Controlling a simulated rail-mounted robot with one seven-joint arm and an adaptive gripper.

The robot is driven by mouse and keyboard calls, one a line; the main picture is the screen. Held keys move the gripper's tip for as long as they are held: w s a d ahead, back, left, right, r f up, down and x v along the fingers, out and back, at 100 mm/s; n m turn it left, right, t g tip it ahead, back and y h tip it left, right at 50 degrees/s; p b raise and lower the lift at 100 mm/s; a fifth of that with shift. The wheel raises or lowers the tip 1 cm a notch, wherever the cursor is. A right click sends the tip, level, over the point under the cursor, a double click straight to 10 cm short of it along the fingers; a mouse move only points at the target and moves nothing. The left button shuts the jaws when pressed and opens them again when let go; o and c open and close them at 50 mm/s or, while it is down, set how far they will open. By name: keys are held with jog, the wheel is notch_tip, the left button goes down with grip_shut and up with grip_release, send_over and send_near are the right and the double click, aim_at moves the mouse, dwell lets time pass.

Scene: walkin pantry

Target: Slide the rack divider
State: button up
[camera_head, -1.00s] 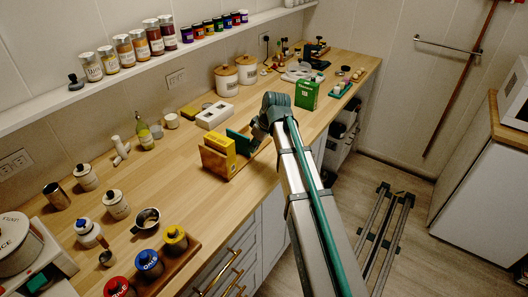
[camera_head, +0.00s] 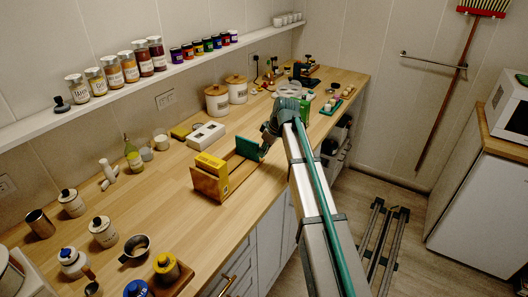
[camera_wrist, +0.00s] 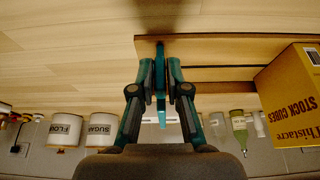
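The wooden rack (camera_head: 228,187) lies on the counter with its long side along the counter edge. The teal rack divider (camera_head: 247,147) stands upright at the rack's far right end, well apart from the yellow box. My gripper (camera_head: 267,133) is at the divider. In the wrist view, the divider (camera_wrist: 160,75) shows edge-on between the two fingers of my gripper (camera_wrist: 160,82). The fingers are close on either side of it; whether both pads press on it is not clear. The divider's lower edge is hidden.
A yellow stock cubes box (camera_head: 210,165) stands in the rack's left end; it also shows in the wrist view (camera_wrist: 290,95). A white box (camera_head: 206,136) and canisters (camera_head: 217,101) stand behind.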

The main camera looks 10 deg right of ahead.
jog(key=o, duration=0.3)
jog(key=v, duration=1.2)
jog(key=shift+w+a, duration=0.1)
